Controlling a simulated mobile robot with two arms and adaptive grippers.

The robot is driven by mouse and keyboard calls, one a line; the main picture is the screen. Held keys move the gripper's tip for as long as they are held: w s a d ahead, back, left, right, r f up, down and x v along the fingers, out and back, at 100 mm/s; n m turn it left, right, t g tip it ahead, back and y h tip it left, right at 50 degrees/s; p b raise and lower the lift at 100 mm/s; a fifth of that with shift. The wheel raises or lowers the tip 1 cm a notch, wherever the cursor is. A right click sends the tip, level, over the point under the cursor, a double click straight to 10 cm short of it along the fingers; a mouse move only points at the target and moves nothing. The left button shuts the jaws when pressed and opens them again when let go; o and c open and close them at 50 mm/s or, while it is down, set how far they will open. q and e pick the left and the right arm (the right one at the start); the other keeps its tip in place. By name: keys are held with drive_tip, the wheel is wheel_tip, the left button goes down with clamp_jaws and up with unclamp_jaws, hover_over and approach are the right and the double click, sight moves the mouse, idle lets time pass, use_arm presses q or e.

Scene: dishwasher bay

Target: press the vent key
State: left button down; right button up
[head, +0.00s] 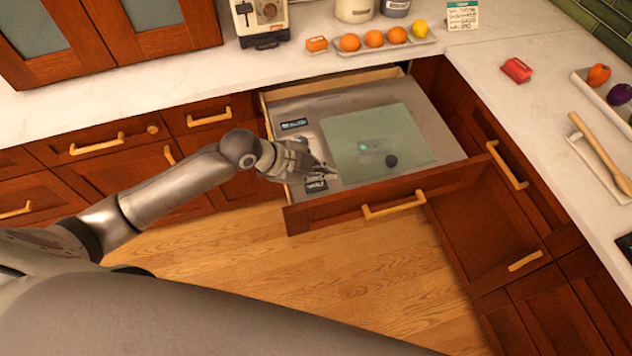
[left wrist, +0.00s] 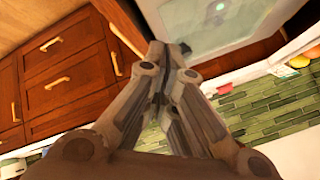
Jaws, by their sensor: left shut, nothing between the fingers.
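An open drawer holds a steel dishwasher top (head: 350,100) with a pale green translucent panel (head: 400,125). Two small dark labelled plates sit along its left side: a back one (head: 294,124) and a front one (head: 316,186). Their lettering is too small to read, so I cannot tell which marks the vent key. My left gripper (head: 328,171) is shut and empty, just above the left part of the steel top, close to the front plate. Contact cannot be told. In the left wrist view, the closed fingers (left wrist: 160,62) point toward the steel top (left wrist: 165,18). My right gripper is not in view.
The wooden drawer front (head: 390,198) stands out over the floor. Counters run behind and to the right, with a tray (head: 350,51) of oranges and a coffee machine (head: 262,22).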

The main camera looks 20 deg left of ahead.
use_arm(q)
drive_tip(key=shift+w+a+r+m, duration=0.6)
drive_tip(key=shift+w+a+r, duration=0.2)
drive_tip(key=shift+w+r, duration=0.25)
drive_tip(key=shift+f, duration=0.15)
drive_tip(key=b, duration=0.6)
hover_over(317, 188)
wheel_tip(317, 188, down, 7)
drive_tip(key=shift+f+b, duration=0.7)
drive_tip(key=shift+f, duration=0.1)
